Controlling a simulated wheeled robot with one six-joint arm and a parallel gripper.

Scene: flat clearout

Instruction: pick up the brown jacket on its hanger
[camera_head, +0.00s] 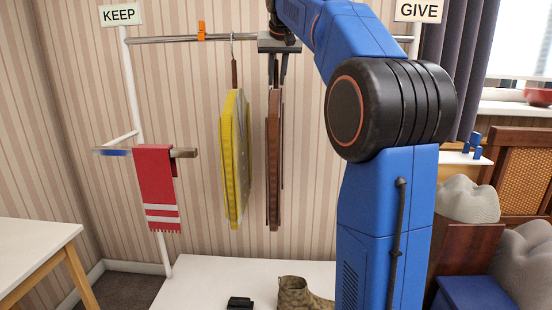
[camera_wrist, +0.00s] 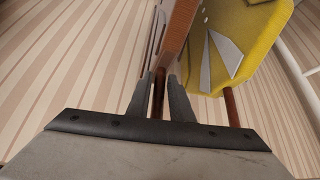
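The brown jacket (camera_head: 274,165) hangs edge-on below the rail, just right of a yellow garment. My gripper (camera_head: 277,80) is directly above it, pointing down, at the height of its hanger neck. In the wrist view the two dark fingers (camera_wrist: 160,80) stand close together, one on each side of the jacket's brown hanger neck (camera_wrist: 159,95), and look shut on it. The jacket itself (camera_wrist: 179,28) shows beyond the fingertips. Its hook and the rail behind it are hidden by my gripper in the head view.
The yellow garment (camera_head: 235,160) hangs close on the left, on its own hanger. The rail (camera_head: 165,39) carries an orange clip (camera_head: 201,31). A red scarf (camera_head: 155,185) hangs on a side bar. A boot (camera_head: 296,294) and a dark item (camera_head: 240,303) are on the white surface below.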

